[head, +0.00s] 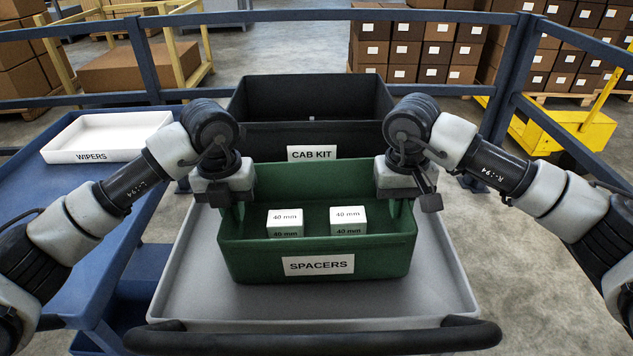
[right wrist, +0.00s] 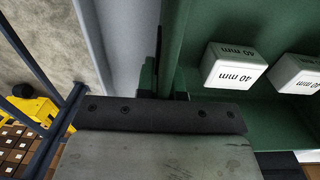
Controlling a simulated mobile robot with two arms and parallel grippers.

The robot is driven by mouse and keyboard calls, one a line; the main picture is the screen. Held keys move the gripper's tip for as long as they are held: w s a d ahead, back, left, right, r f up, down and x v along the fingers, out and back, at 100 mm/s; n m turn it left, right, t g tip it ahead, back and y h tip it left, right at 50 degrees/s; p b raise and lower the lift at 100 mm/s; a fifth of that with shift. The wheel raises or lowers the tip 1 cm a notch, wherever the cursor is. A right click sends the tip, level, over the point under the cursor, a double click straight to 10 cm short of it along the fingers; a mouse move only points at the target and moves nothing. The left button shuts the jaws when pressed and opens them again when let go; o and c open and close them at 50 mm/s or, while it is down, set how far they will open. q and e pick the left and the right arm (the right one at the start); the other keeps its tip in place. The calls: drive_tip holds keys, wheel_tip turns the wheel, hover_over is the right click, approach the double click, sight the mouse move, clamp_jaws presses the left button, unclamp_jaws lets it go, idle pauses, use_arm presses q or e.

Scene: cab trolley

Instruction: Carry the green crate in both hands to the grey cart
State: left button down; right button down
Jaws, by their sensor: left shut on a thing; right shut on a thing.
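The green crate (head: 316,262), labelled SPACERS, is over the top of the grey cart (head: 190,280), in front of the black bin. I cannot tell whether its base touches the cart. Two white 40 mm boxes (head: 285,222) (head: 348,219) stand in it. My left gripper (head: 232,205) is shut on the crate's left side wall. My right gripper (head: 402,203) is shut on its right side wall. The right wrist view shows my right gripper (right wrist: 165,92) at the green crate wall (right wrist: 176,45); its fingertips are mostly hidden.
A black CAB KIT bin (head: 310,110) stands at the back of the cart. The cart's dark handle (head: 312,338) is nearest me. A blue table (head: 75,215) with a white WIPERS tray (head: 108,137) is at left. Blue rails (head: 300,17) run behind.

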use_arm(q)
drive_tip(key=shift+f, duration=0.25)
use_arm(e)
drive_tip(key=shift+f, duration=0.2)
use_arm(q)
drive_tip(key=c, duration=1.3)
unclamp_jaws()
drive_tip(key=shift+a+f, duration=0.1)
use_arm(e)
drive_tip(key=c, duration=1.3)
unclamp_jaws()
use_arm(q)
drive_tip(key=shift+o, duration=0.2)
use_arm(e)
drive_tip(key=shift+o, duration=0.2)
